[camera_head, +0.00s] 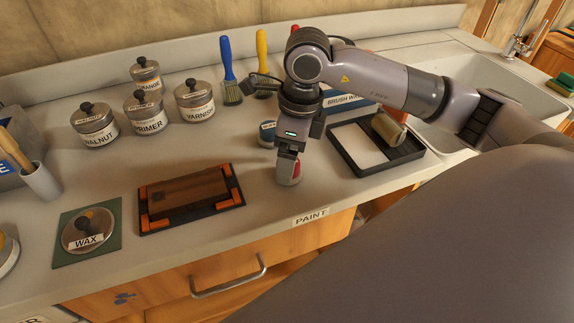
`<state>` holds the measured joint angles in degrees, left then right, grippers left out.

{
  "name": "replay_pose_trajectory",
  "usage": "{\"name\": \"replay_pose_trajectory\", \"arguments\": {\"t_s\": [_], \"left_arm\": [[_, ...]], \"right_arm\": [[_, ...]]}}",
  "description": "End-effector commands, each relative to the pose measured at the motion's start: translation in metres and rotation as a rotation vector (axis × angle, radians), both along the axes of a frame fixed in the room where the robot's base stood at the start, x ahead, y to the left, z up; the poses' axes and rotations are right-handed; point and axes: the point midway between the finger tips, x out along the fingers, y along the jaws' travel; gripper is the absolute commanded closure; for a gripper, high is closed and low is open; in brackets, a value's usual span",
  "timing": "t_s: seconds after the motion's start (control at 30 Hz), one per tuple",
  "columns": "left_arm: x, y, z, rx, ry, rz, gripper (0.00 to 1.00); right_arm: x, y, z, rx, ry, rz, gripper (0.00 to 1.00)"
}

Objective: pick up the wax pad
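My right gripper (289,162) comes in from the right and points down at the counter. Its fingers are at a small rounded grey-and-red object (296,174), which it partly hides; I cannot tell whether this is the wax pad or whether the fingers are shut on it. No other thing is clearly recognisable as a wax pad. My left gripper is not in view.
A wooden board in a black and orange holder (190,196) lies left of my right gripper. Several labelled tins, including VARNISH (195,101), stand behind. A black paint tray with a roller (415,152) and a sink (490,85) are to the right.

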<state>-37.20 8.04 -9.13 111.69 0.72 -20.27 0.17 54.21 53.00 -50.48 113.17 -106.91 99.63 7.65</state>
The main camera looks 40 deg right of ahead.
Motion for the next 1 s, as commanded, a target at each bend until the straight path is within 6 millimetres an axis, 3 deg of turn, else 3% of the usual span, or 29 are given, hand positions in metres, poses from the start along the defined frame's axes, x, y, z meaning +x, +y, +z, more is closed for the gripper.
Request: {"name": "replay_pose_trajectory", "arguments": {"t_s": [0.2,0.43,0.47,0.63,1.0], "left_arm": [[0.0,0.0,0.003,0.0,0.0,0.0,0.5],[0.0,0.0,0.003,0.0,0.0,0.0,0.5],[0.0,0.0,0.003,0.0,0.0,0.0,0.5],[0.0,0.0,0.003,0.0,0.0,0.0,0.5],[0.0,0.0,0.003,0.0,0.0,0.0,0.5]], "right_arm": [[0.002,0.002,-0.025,0.001,0.002,0.001,0.14],[0.002,0.003,-0.027,0.002,0.001,0.001,0.14],[0.002,0.003,-0.027,0.003,0.0,0.001,0.17],[0.002,0.003,-0.026,0.003,0.0,0.001,0.72],[0.003,0.003,-0.023,0.003,-0.002,0.001,0.73]]}}
